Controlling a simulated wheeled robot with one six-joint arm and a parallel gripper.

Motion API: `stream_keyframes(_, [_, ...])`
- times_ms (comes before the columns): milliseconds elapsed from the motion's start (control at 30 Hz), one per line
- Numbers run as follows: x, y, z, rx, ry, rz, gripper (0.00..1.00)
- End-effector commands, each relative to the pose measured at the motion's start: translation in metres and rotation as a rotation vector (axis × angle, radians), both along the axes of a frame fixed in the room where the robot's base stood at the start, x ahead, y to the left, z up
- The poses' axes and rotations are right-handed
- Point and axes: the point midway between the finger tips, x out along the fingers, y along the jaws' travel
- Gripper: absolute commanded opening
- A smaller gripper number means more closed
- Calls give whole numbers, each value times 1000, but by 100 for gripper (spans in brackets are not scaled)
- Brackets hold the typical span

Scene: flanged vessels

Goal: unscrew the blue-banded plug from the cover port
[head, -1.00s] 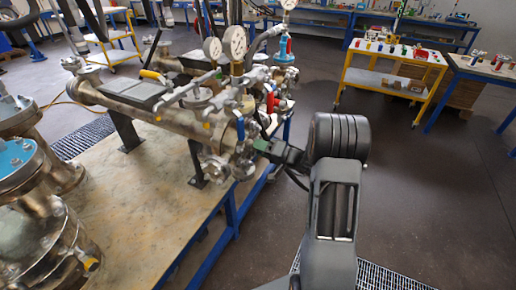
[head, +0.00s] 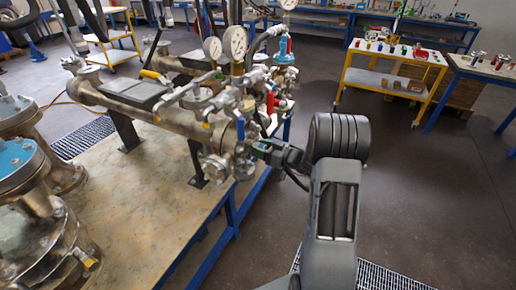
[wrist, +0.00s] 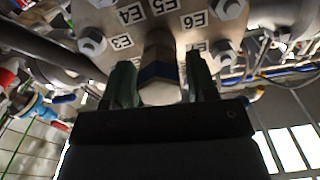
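The plug (wrist: 160,91) with a blue band shows in the middle of the wrist view, standing out from the cover (wrist: 168,22) below tags E4, E5 and E6. It has a pale hex end and a brownish part behind the band. My gripper (wrist: 160,78) has one green finger on each side of it, with what look like narrow gaps between fingers and plug. In the head view my gripper (head: 256,150) is at the near end of the steel vessel (head: 150,115); the plug cannot be made out there.
Bolts (wrist: 92,42) ring the port on the cover, close to the fingers. Red- and blue-handled valves and gauges (head: 234,42) crowd above the vessel. A blue-framed bench (head: 130,220) carries it. The floor to the right is open, with a yellow trolley (head: 385,82) beyond.

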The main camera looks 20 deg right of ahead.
Motion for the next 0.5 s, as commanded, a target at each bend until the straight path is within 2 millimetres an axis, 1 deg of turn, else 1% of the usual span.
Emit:
stream_keyframes(33, [0,0,0,0,0,0,57])
stream_keyframes(133, [0,0,0,1,1,0,66])
stream_keyframes(367, [-1,0,-1,1,2,0,66])
stream_keyframes(500, [-7,-8,-2,0,2,-4,66])
